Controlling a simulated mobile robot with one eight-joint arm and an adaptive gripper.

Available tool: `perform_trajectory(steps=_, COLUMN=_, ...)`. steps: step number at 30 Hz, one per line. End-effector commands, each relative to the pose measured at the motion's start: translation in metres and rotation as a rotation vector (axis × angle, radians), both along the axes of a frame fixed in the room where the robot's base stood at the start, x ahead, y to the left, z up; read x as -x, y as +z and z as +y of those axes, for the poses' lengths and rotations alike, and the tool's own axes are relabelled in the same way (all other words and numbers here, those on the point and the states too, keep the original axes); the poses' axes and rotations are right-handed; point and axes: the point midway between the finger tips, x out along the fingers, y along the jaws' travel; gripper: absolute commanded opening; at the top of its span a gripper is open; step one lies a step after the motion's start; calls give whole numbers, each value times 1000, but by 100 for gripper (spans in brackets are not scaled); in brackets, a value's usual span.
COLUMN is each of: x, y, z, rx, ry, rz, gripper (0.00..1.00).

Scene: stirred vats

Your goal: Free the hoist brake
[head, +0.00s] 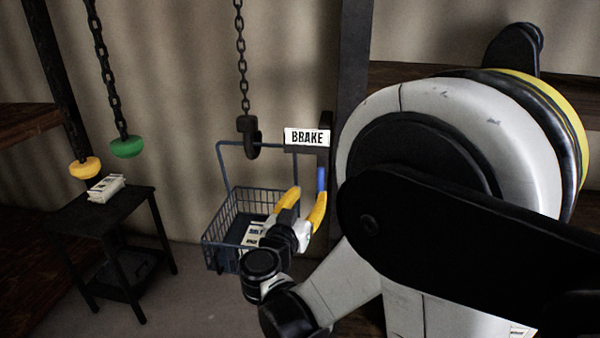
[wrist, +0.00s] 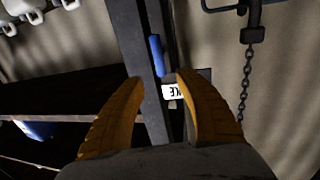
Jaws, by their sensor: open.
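The brake lever shows as a blue handle (head: 322,180) below the white BRAKE sign (head: 307,137), beside the dark post. In the wrist view the blue handle (wrist: 156,55) stands beyond the fingertips, near the left finger's line, with the sign (wrist: 174,92) upside down between the fingers. My gripper (head: 309,200) has yellow fingers, is open and empty, and is close to the handle in the head view. In the wrist view the gripper (wrist: 157,78) shows a clear gap between its fingers. I cannot tell whether a finger touches the handle. My arm hides part of the post.
A wire basket (head: 222,210) hangs under a hook (head: 249,137) on a chain (head: 240,60), left of my gripper. The post (head: 352,60) stands close by.

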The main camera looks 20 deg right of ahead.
Motion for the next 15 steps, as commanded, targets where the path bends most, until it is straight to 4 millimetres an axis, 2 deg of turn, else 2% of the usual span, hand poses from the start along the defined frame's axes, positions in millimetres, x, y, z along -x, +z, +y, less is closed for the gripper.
perform_trajectory(steps=9, x=-41, y=-2, z=-44, rx=-1, ry=-5, rz=2, gripper=41)
perform_trajectory(steps=15, x=-63, y=-2, z=-65, rx=-1, ry=-2, rz=4, gripper=41)
